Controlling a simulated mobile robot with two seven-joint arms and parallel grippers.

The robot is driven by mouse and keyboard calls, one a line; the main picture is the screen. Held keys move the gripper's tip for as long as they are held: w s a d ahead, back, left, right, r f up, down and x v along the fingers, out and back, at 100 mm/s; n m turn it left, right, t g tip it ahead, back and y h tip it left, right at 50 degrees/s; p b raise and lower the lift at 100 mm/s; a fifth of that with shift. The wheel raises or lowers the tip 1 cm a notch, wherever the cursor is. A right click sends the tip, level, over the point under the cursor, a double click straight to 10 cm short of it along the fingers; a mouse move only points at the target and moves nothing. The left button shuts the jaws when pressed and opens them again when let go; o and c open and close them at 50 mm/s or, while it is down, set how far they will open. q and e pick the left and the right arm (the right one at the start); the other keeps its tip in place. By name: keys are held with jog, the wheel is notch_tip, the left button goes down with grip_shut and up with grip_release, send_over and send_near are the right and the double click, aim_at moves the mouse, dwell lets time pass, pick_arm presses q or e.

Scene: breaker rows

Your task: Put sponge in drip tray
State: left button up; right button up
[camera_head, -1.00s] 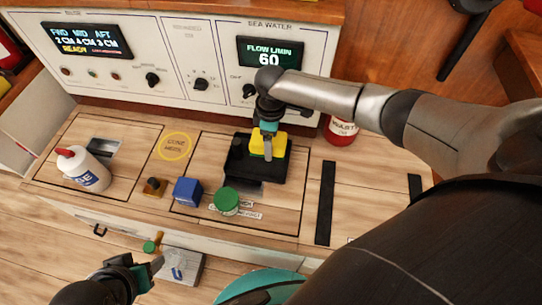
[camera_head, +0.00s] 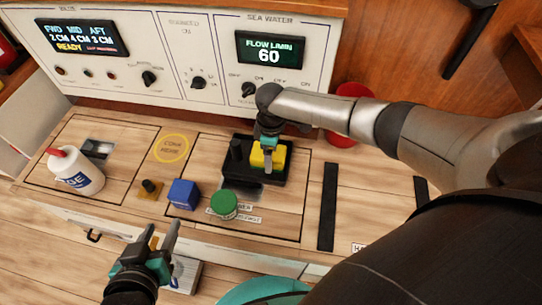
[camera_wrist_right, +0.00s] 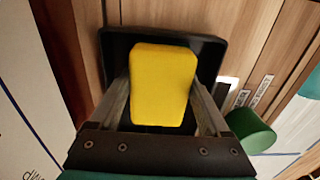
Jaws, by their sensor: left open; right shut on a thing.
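The yellow sponge (camera_head: 276,157) is in the black drip tray (camera_head: 243,176) on the counter; it also fills the middle of the right wrist view (camera_wrist_right: 163,85). In that view the tray's rim (camera_wrist_right: 208,48) shows behind and around the sponge. My right gripper (camera_head: 268,160) is over the tray, its two fingers on either side of the sponge, shut on it. Whether the sponge rests on the tray floor I cannot tell. My left gripper (camera_head: 164,240) is open and empty, in front of the counter's front edge.
A blue block (camera_head: 184,194) and a green round lid (camera_head: 224,205) stand in front of the tray. A white bottle with a red cap (camera_head: 76,172) is at the left. A red container (camera_head: 347,112) is behind my right arm. The control panel (camera_head: 185,50) rises behind.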

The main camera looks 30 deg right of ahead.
pick_arm(q)
jog(key=shift+w+d, duration=0.1)
jog(key=shift+d, duration=0.1)
pick_arm(e)
jog(key=shift+f, duration=0.15)
jog(key=shift+f, duration=0.15)
jog(key=o, duration=1.2)
jog(key=shift+c, duration=0.2)
pick_arm(q)
jog(key=shift+d+t, duration=0.15)
jog(key=shift+t, duration=0.25)
jog(key=shift+r, duration=0.1)
